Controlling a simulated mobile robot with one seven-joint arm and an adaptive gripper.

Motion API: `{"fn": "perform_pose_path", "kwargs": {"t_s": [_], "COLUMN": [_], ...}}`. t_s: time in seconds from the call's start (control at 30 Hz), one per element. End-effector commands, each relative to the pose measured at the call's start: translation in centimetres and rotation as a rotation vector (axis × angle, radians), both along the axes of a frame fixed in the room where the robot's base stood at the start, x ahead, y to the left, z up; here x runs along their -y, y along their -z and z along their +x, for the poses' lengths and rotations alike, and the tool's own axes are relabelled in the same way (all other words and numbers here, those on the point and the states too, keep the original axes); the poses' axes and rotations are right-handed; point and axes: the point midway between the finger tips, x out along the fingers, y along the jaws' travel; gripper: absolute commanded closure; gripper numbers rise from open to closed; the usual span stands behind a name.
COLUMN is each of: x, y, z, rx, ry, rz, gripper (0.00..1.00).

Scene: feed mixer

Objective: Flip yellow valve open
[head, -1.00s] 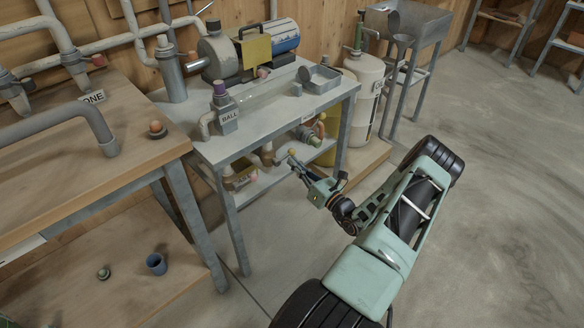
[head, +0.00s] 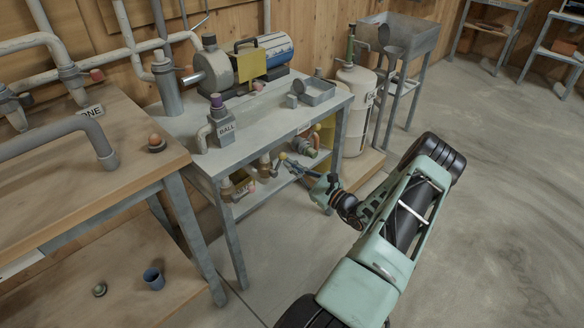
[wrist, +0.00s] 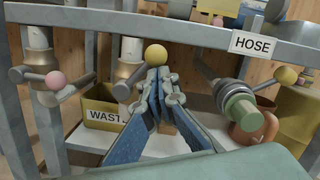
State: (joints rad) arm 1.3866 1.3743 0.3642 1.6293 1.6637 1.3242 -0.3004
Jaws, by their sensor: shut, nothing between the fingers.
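A yellow ball knob (wrist: 156,55) on a short lever sits on a bronze pipe valve (wrist: 130,72) under the bench; the knob also shows in the head view (head: 283,157). My gripper (wrist: 155,78) is shut and empty, its fingertips just below and behind this knob in the wrist picture. I cannot tell whether they touch it. It also shows in the head view (head: 291,164) at the bench's front. A second yellow knob (wrist: 286,76) sits on a lever at the right, on a grey pipe valve (wrist: 230,92) below the HOSE label (wrist: 255,44).
A pink-knobbed valve (wrist: 55,80) stands to the left. A yellow bin marked WAST (wrist: 100,108) sits on the lower shelf. The bench top edge (wrist: 200,35) runs above my gripper. A bench leg (head: 339,136) stands at right. The floor (head: 480,200) at right is clear.

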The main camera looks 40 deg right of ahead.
Motion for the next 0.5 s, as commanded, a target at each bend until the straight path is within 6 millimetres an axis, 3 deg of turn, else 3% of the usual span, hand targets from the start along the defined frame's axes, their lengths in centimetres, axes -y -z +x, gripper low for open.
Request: {"fn": "perform_pose_path", "kwargs": {"t_s": [0.5], "x": [-1.7], "y": [-1.9], "z": [-0.1], "rx": [0.035], "ry": [-0.003], "rz": [-0.441], "gripper": [1.00]}}
